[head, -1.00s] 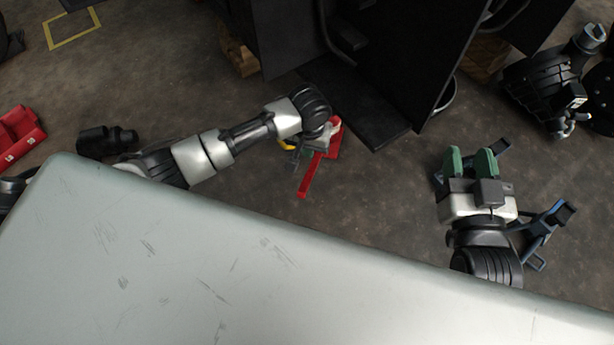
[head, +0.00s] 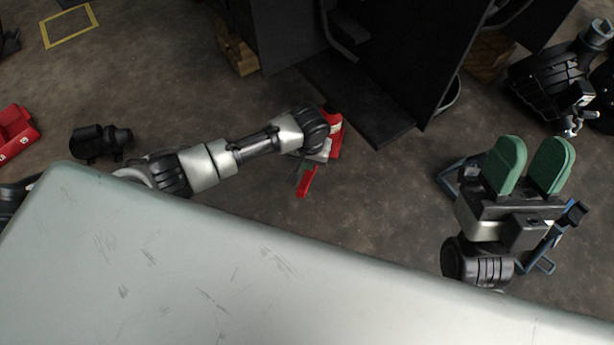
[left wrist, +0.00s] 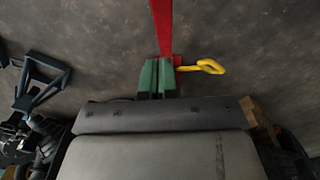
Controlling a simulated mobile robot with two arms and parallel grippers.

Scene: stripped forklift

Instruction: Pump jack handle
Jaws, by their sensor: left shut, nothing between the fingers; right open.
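The red jack (head: 335,135) sits on the floor beside the black forklift. Its red bar (head: 307,182) reaches toward the lower left in the head view. In the left wrist view the red bar (left wrist: 162,25) runs from the top edge down to my left gripper (left wrist: 158,64). The left gripper's green fingers are shut together with nothing between them, overlapping the bar's near end in view; I cannot tell whether they touch it. A yellow hook-shaped part (left wrist: 208,67) shows just right of the fingertips. My left wrist hides part of the jack in the head view. My right gripper (head: 531,160) is open and empty, far right of the jack.
The black forklift body (head: 380,60) stands behind the jack. A blue metal stand (head: 548,238) is under my right gripper. Red bins (head: 15,133) lie at far left. A pale scratched surface (head: 250,270) fills the foreground. Floor between jack and stand is clear.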

